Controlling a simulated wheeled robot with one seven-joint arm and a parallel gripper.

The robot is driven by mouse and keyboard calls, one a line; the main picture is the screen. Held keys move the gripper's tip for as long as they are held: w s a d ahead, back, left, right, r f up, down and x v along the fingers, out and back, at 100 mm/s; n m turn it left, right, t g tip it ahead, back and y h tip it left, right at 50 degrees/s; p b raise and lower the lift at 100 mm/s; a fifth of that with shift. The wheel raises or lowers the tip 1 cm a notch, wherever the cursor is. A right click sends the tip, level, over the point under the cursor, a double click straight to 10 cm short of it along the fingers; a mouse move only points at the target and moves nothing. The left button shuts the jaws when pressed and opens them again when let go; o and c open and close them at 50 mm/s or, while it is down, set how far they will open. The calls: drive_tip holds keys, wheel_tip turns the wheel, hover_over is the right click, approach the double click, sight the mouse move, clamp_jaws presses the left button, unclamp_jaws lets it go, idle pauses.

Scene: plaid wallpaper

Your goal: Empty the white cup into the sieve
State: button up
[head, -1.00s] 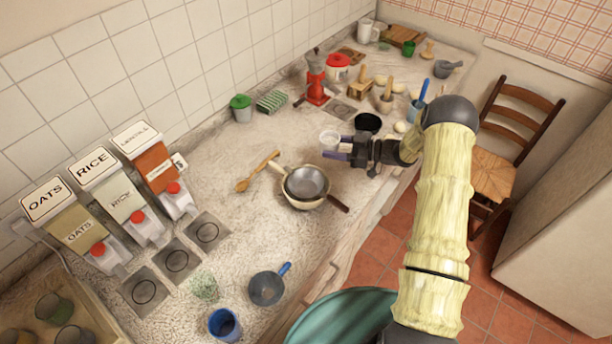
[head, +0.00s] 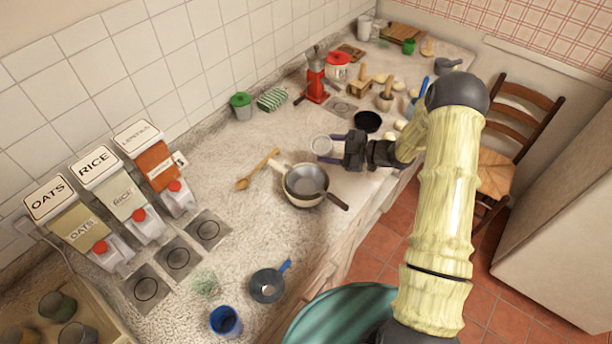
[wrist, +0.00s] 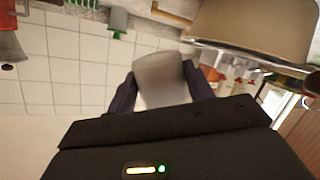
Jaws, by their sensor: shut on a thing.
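The white cup (head: 321,146) is in my gripper (head: 326,150), above the counter at the back right of the pan. It also shows as a pale shape in the wrist view (wrist: 163,80), between the two dark fingers of my gripper (wrist: 163,88). The cup's contents cannot be made out. The grey sieve (head: 306,180) rests in the cream pan (head: 297,201), its dark handle pointing to the lower right. The cup is close to the pan but not over the sieve's middle. In the wrist view the pan (wrist: 255,30) is large at the upper right.
A wooden spoon (head: 258,170) lies left of the pan. A dark bowl (head: 367,122) stands behind my gripper. A small blue-handled pan (head: 267,286) and a blue cup (head: 225,322) stand at the front. Dispensers (head: 135,205) line the left wall.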

drive_tip(key=shift+s+a+r+n, duration=0.3)
drive_tip(key=shift+s+n, duration=0.1)
drive_tip(key=shift+n, duration=0.1)
drive_tip(key=shift+s+a+r+t+b, duration=0.1)
drive_tip(key=shift+s+t+b, duration=0.05)
drive_tip(key=shift+t+b, duration=0.2)
